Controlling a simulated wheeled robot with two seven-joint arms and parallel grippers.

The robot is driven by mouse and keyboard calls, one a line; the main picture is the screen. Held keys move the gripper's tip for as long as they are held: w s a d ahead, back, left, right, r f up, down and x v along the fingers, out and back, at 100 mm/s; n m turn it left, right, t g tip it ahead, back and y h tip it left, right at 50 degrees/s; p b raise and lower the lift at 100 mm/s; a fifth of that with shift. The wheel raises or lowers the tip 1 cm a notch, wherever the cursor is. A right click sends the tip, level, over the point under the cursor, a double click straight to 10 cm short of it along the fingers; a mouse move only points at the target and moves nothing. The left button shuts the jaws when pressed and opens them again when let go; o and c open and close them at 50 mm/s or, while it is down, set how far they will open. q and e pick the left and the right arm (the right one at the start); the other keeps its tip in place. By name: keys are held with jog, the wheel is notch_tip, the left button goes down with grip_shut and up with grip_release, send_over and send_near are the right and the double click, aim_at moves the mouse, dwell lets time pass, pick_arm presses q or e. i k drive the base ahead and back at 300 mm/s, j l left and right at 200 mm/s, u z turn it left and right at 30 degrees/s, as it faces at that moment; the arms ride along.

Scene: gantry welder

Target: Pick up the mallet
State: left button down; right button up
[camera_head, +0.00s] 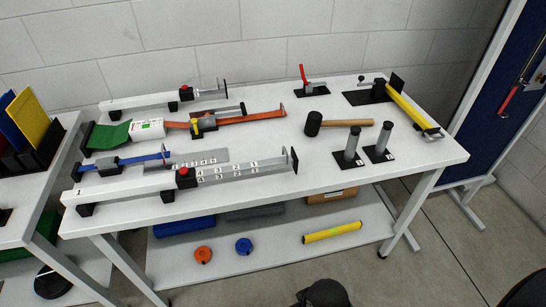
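The mallet (347,123) lies on its side on the white table, right of the middle. Its black head is at the left and its wooden handle points right. Nothing touches it that I can see. Neither of my grippers can be made out in the head view. Dark rounded shapes at the bottom edge seem to be parts of my own body, well short of the mallet.
Two dark posts on black bases (352,146) stand just in front of the mallet's handle. A red-handled clamp (307,80) stands behind it, and a yellow bar (412,106) lies to its right. A long rail fixture (240,172) fills the front left. The table's front right is clear.

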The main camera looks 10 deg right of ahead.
aim_at(314, 122)
jog(key=k+z, duration=0.1)
jog(key=z, duration=0.25)
jog(key=k+z, duration=0.15)
jog(key=z, duration=0.25)
jog(key=k+l+z, duration=0.1)
jog(key=z, duration=0.25)
